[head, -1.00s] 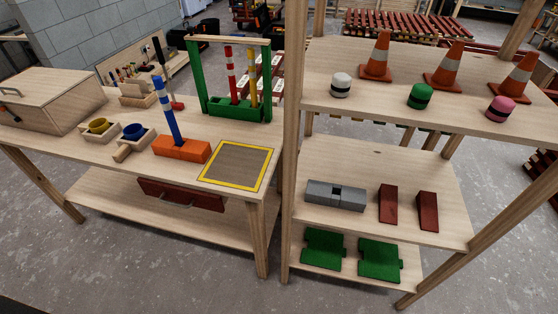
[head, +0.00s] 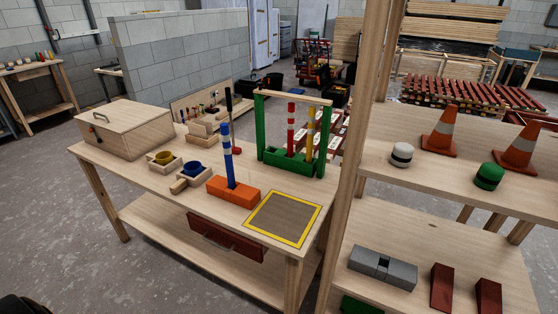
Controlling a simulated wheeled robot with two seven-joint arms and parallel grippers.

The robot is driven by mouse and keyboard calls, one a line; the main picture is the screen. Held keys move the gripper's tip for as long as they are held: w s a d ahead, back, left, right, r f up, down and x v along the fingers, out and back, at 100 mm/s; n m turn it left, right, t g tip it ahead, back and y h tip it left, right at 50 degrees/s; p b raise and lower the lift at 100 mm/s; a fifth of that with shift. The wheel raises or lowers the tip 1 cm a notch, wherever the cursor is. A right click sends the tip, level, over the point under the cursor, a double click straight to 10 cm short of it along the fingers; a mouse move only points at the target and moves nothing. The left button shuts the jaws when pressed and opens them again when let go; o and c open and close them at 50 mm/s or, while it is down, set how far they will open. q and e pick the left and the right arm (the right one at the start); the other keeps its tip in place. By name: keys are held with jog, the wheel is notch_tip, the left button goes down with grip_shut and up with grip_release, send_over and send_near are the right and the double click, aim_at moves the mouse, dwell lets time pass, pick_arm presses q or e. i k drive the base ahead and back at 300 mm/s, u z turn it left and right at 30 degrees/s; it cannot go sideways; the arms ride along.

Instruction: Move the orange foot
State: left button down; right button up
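The orange foot (head: 233,192) is a block on the wooden workbench, left of the yellow-bordered grey square (head: 283,218). A blue batten with white bands (head: 228,158) stands upright in the foot, leaning slightly. Neither of my grippers shows in the head view.
A green frame (head: 261,128) holding a red and a yellow batten stands behind the square. Cups in wooden holders (head: 165,162) and a lidded wooden box (head: 124,128) are to the left. A shelf post (head: 359,130) rises at the bench's right end; cones and blocks fill the shelves.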

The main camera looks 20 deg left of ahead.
aim_at(245, 196)
jog(key=u, duration=0.35)
jog(key=k, duration=0.55)
jog(key=u, duration=0.85)
jog(key=i, duration=1.25)
jog(key=z, duration=0.65)
